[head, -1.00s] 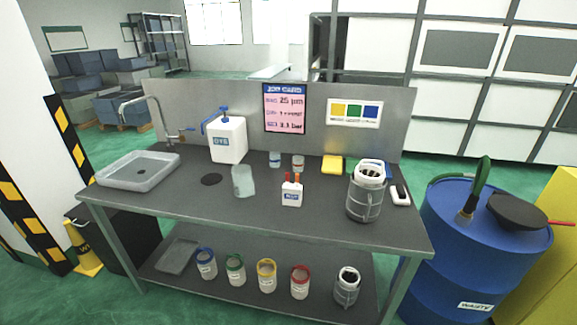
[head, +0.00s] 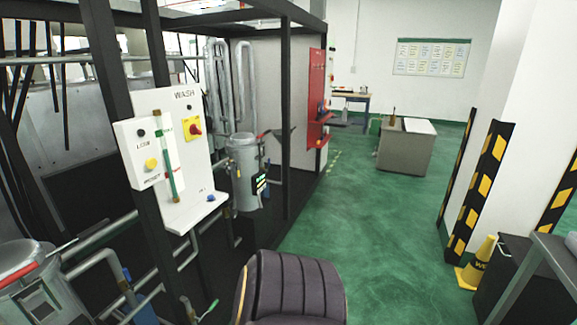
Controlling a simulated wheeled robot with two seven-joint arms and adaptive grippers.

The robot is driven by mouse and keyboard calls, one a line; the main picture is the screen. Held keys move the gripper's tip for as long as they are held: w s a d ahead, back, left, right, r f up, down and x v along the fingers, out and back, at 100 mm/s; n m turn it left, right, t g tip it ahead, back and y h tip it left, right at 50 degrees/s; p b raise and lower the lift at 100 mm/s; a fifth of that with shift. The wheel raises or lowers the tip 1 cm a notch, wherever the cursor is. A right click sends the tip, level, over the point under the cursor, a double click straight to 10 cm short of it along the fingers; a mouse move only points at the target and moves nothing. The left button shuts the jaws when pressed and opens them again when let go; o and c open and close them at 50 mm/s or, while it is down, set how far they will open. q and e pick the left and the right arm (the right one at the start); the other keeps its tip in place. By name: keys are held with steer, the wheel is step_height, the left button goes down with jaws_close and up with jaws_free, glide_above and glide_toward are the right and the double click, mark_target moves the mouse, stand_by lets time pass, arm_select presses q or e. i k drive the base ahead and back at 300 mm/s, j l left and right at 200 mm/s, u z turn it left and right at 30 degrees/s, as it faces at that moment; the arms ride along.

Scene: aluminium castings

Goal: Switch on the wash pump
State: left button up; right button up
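The white wash panel (head: 181,97), marked WASH, is mounted on a black frame at the left of the head view. On it is a red rotary switch (head: 195,129) on a yellow plate; its setting is too small to read. A white box (head: 136,147) at the panel's left carries a dark round lamp marked LOW and a yellow button (head: 151,163) marked RESET. An upright sight tube (head: 169,160), partly green, stands beside the box. Neither of my grippers is in view.
A grey canister (head: 243,160) with a small lit display stands right of the panel. Pipes and another metal vessel (head: 30,290) are at lower left. Green floor (head: 370,220) is open in the middle. A striped pillar (head: 478,185), a yellow cone (head: 478,262) and a bench edge are at right.

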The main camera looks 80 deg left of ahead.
mark_target(194, 129)
steer(key=u, duration=3.65)
